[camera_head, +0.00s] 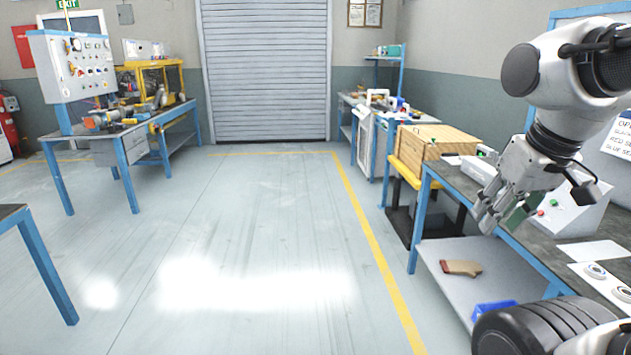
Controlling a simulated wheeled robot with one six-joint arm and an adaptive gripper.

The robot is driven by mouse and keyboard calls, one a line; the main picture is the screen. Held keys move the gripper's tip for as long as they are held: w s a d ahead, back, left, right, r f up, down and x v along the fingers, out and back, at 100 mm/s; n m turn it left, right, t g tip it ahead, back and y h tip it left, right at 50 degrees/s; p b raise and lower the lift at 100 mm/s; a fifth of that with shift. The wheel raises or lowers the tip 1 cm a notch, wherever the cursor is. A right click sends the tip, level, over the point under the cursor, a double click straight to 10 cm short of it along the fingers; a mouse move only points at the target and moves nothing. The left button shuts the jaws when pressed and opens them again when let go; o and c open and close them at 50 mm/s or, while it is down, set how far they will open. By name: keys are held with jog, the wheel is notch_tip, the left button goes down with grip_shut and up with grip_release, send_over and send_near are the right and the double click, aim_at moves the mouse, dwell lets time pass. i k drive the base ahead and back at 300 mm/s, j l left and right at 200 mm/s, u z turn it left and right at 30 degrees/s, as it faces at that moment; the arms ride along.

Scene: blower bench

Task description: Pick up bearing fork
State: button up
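I cannot make out a bearing fork for certain in this view. My gripper (488,221) points downward at the left edge of the right-hand workbench (543,254). Its fingers are small and partly overlap, so I cannot tell whether they are open or shut, or whether anything is between them. A green item (521,214) shows just behind the fingers, partly hidden. Two round ring-like parts, one of them here (596,271), sit on a pale sheet at the right.
A brown block-like object (461,267) and a blue bin (493,309) are on the bench's lower shelf. A sloped control box (570,211) stands on the bench. A wooden crate (438,141) is beyond it. The grey floor (250,240) is clear toward the shutter.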

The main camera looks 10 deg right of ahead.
aim_at(444, 155)
jog(key=i, duration=0.9)
jog(key=i+z, duration=0.1)
jog(key=i, duration=0.75)
jog(key=i+j+z, duration=0.15)
jog(key=i+z, duration=0.3)
jog(key=i+j+z, duration=0.3)
jog(key=i+z, duration=0.2)
jog(key=i+j+z, duration=0.9)
jog(key=i+j, duration=0.3)
